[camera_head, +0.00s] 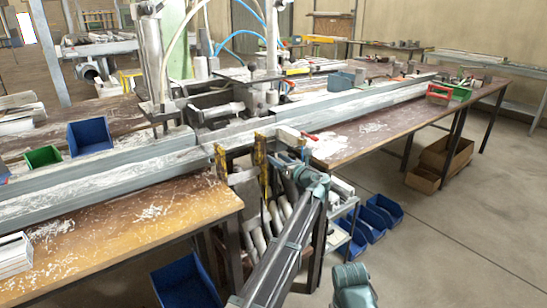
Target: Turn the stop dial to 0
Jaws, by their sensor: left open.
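My left arm reaches up from the bottom middle to the front of the clamp bench. Its gripper (289,146) is small and dark at the bench's front edge, just below a white part with a red tip (295,134). It is open; I cannot see anything held in it. I cannot tell whether it touches the bench. I cannot make out the stop dial or its numbers; the gripper and arm cover part of the bench front.
A long grey profile rail (100,175) runs across the bench. Yellow uprights (262,165) stand close left of the gripper. Blue bins (382,209) sit low to the right, and another blue bin (182,285) lies below the left tabletop.

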